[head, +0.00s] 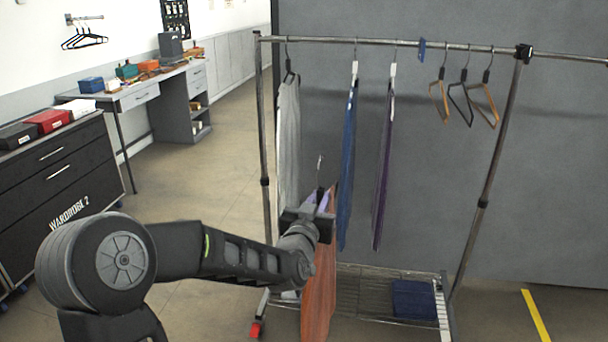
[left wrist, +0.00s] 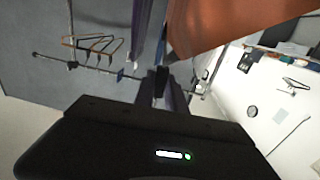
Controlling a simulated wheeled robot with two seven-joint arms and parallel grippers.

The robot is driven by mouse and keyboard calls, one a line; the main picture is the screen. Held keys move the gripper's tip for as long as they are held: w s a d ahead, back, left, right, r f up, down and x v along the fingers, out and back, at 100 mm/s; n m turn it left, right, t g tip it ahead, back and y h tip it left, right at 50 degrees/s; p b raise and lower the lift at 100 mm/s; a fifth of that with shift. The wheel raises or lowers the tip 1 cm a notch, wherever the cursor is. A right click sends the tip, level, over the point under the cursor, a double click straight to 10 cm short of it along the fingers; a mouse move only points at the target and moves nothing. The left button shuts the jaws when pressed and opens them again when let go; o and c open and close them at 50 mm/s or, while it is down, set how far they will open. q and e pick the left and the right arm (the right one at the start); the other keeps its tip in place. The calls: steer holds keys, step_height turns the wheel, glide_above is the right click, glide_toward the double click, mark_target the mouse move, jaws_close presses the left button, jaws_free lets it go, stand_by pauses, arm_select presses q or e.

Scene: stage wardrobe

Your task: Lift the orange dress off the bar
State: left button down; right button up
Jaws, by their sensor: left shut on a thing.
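The orange dress (head: 319,288) hangs below my left gripper (head: 320,203) in the head view. Its hanger hook stands up above the gripper, well below the bar (head: 340,40) and apart from it. My left gripper is shut on the dress's hanger, in front of the rack. In the left wrist view the orange dress (left wrist: 235,22) fills the top right, beside the gripper (left wrist: 163,85). My arm and gripper hide the upper part of the dress in the head view. My right gripper is not in view.
A grey garment (head: 288,140), a blue one (head: 348,165) and a purple one (head: 384,165) hang on the bar close behind. Empty hangers (head: 463,100) hang to the right. A folded blue cloth (head: 413,300) lies on the lower shelf. A black drawer cabinet (head: 60,190) stands left.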

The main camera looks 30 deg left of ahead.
arm_select(q)
steer(key=s+d+f+m+h, duration=0.1)
steer(key=s+d+f+h, duration=0.1)
steer(key=d+f, duration=0.5)
steer(key=s+d+f+m+h, duration=0.1)
steer(key=s+d+f+h, duration=0.1)
steer(key=d+f, duration=0.6)
steer(key=shift+d+m+t, duration=0.3)
steer(key=shift+d+m, duration=0.1)
steer(key=shift+d, duration=0.2)
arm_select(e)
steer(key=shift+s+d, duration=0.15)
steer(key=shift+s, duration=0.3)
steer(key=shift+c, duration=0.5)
